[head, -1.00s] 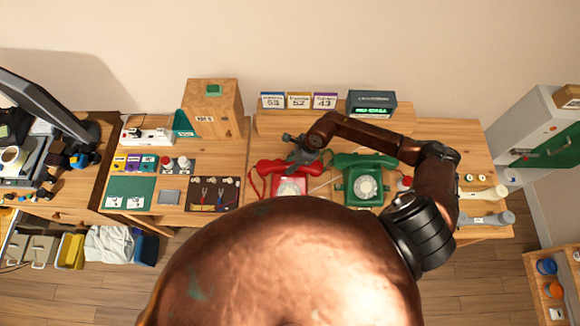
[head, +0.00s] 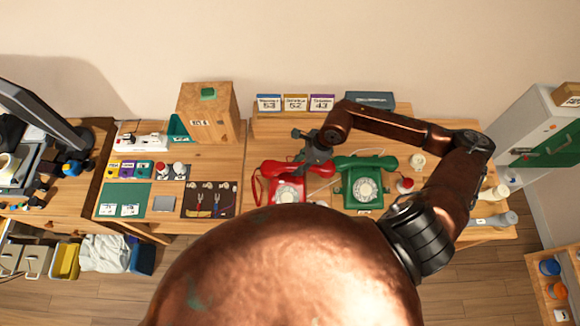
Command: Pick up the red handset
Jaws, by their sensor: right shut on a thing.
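The red handset (head: 278,168) lies over the red dial phone (head: 288,192) on the table, in the middle of the head view. My right gripper (head: 316,157) reaches down from behind and is shut on the handset near its right end, hiding part of it. I cannot tell from this overhead angle whether the handset is clear of the phone's cradle. My own large copper-coloured body part hides the phone's front edge. My left gripper is not in view.
A green dial phone (head: 362,188) with its handset stands close on the right. Numbered cards (head: 296,103) and a dark box (head: 370,100) stand behind. A wooden box (head: 207,112) and a tool mat (head: 209,200) are on the left.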

